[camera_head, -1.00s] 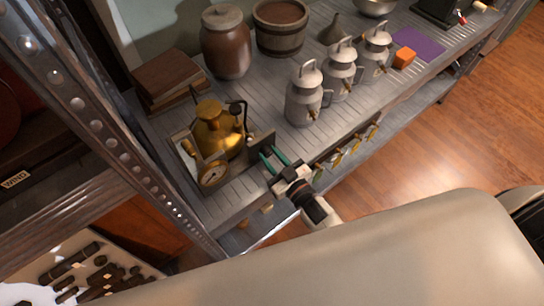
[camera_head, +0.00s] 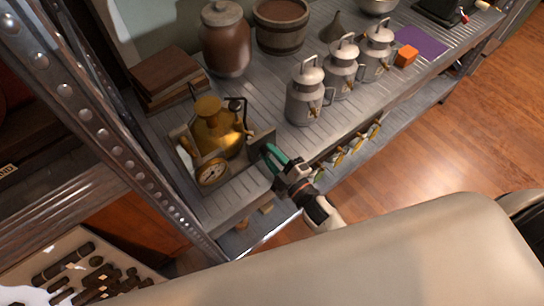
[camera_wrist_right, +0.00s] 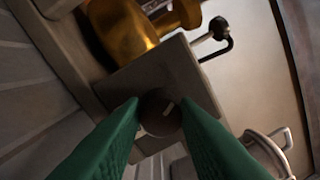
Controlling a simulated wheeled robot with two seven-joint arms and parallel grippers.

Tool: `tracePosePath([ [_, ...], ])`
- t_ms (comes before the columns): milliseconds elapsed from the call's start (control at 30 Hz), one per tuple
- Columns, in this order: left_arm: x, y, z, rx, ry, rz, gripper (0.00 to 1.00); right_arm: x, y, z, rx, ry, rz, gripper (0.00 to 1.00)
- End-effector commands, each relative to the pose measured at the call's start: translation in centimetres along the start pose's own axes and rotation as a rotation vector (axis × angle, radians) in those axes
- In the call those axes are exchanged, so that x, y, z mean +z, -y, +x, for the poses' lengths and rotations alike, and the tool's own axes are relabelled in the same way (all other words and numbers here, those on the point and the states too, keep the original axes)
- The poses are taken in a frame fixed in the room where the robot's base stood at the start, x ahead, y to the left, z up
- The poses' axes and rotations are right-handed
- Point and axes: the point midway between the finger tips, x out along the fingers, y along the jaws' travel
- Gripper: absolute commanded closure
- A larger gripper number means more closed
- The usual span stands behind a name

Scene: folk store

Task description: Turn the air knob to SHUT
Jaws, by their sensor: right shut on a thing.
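A brass tank (camera_head: 219,128) with a round pressure gauge (camera_head: 212,173) stands in a frame on the metal shelf. A grey plate (camera_head: 261,141) is at its right side and also shows in the right wrist view (camera_wrist_right: 165,73). A dark round knob (camera_wrist_right: 160,113) with a short pale mark sits at the plate's lower edge in the wrist view. My right gripper (camera_head: 270,158) has green fingers, shut on the knob from both sides. The fingers hide part of the knob, and no SHUT label is readable. My left gripper is not in view.
Three grey milk cans (camera_head: 305,96) stand right of the tank. A brown jar (camera_head: 226,42), a wooden tub (camera_head: 281,27) and books (camera_head: 166,79) are behind. A perforated metal post (camera_head: 100,130) rises at left. Small taps (camera_head: 352,146) hang along the shelf's front.

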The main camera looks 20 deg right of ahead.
Motion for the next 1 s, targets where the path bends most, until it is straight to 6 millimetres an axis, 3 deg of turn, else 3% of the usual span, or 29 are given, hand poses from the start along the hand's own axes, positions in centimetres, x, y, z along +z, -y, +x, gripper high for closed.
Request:
tracePosePath([
  [500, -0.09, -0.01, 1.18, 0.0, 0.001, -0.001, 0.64, -0.12, -0.16, -0.05, 0.004, 0.012, -0.311, 0.95],
  [1000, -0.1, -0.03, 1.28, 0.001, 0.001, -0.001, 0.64, -0.11, -0.15, -0.07, 0.006, 0.014, -0.359, 0.95],
])
